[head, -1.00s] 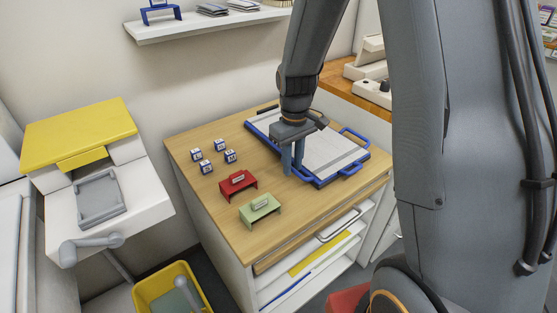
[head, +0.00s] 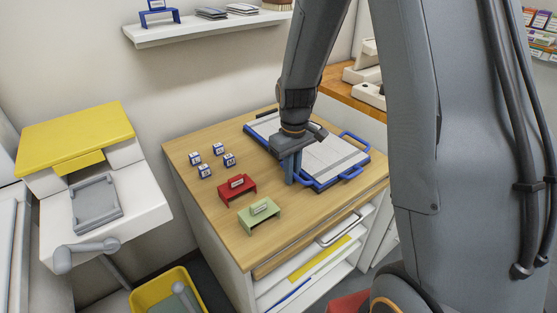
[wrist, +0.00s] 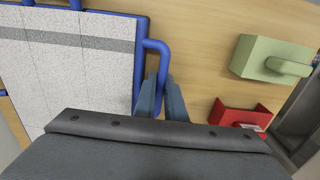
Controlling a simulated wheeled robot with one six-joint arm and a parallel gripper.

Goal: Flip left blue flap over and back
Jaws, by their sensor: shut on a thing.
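The folding board (head: 325,160) lies flat on the wooden tabletop, with pale grey panels, blue edges and blue loop handles. A blue handle (wrist: 157,46) sticks out from its edge in the wrist view. My gripper (head: 291,181) is at the board's near left edge in the head view, pointing down. In the wrist view my gripper (wrist: 161,88) has its fingers shut on that blue handle. The gripped part is hidden between the fingers. My arm covers part of the board in the head view. The left flap appears to lie flat.
A red stand (head: 236,187) and a green stand (head: 259,213) are close to the gripper on the tabletop (head: 222,222). Several small blue-and-white blocks (head: 204,171) stand farther left. A yellow-lidded machine (head: 75,140) is at the left.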

